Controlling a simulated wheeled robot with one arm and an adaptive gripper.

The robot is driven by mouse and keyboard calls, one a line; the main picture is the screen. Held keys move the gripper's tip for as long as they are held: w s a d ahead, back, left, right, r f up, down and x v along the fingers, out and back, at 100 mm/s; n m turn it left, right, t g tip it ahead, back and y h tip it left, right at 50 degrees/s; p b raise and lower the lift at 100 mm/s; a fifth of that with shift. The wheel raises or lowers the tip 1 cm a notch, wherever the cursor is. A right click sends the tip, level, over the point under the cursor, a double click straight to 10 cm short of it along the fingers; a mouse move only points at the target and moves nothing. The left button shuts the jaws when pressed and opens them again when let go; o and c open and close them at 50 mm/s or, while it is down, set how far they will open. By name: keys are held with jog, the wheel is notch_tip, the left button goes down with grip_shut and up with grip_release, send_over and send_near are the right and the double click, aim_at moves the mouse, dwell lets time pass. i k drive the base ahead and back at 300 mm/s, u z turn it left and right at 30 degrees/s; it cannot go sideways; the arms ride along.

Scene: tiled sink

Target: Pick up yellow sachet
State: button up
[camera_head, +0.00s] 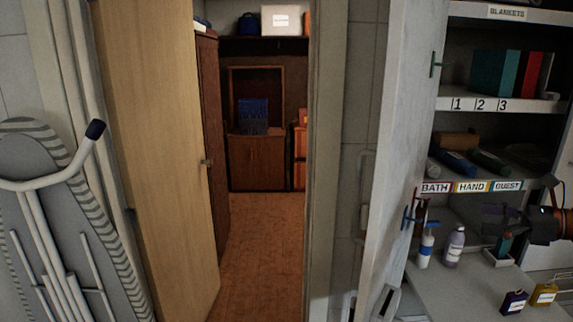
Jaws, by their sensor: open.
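A small yellow sachet (543,294) with a pale label stands on the light counter at the lower right. A similar dark purple one (513,302) stands just left of it. My gripper (490,220) is dark and enters from the right edge, with its fingers towards the left. It is open, and I see nothing held in it. It is above and to the left of the yellow sachet, apart from it. The finger outlines are hard to make out against the dark background.
A white pump bottle (426,248) and a greyish bottle (455,246) stand left of a small white holder (498,258) below my gripper. A shelf labelled BATH, HAND, GUEST (472,186) is above. An open pale door (398,150) borders the counter's left side.

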aim_at(543, 295)
jog(key=k, duration=0.9)
jog(key=u, duration=0.05)
